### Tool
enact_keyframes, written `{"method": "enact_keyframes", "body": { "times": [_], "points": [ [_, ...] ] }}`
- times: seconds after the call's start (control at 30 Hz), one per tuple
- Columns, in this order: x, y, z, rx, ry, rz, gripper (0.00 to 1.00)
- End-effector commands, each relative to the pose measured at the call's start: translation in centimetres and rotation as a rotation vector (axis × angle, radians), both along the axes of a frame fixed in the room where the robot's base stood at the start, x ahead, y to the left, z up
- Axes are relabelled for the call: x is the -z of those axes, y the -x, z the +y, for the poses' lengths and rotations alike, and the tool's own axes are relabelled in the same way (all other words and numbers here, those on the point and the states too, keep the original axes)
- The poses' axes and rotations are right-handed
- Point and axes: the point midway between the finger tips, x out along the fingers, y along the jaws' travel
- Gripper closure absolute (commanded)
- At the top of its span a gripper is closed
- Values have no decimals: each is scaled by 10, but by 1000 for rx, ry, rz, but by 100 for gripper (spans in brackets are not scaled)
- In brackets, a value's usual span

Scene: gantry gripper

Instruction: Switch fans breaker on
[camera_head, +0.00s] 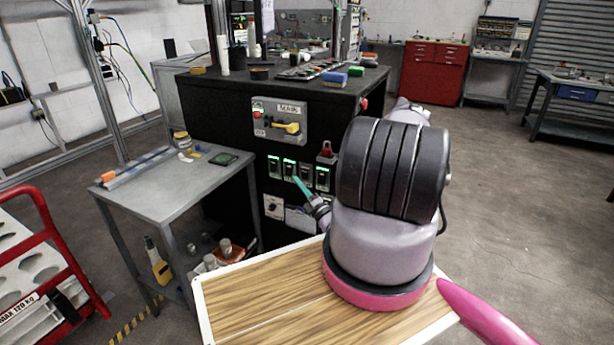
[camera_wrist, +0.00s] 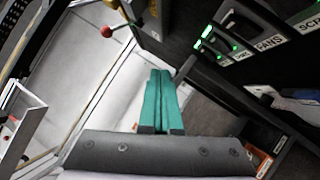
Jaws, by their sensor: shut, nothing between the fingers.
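A row of several breakers (camera_head: 290,168) with green lit parts is on the front of the black cabinet in the head view. Their labels are too small to read there. In the wrist view, a "FANS" label (camera_wrist: 270,42) is at the upper right, with a dark breaker (camera_wrist: 243,20) just above and left of it. The on or off position of its lever is not clear. My gripper (camera_head: 296,180) has teal fingers and appears just in front of the row. In the wrist view the fingers (camera_wrist: 160,72) are together and empty, apart from the breakers, which are to their right.
A red padlock-like part (camera_head: 326,150) is close to the row's right end. A grey side table (camera_head: 180,186) stands left of the cabinet. Open floor is at right.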

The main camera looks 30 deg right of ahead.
Motion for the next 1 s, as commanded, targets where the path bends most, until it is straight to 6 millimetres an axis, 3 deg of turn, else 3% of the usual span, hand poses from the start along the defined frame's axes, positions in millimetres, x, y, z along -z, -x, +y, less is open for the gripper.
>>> {"method": "enact_keyframes", "body": {
  "times": [0.03, 0.1, 0.3, 0.77, 1.0],
  "points": [
    [18, 7, -4, 49, -43, 28, 100],
    [37, 14, -10, 109, -88, 56, 100],
    [68, 27, -18, 207, -160, 105, 100],
    [72, 27, -20, 222, -170, 112, 100],
    [64, -3, -22, 217, -166, 108, 100]
  ]
}}
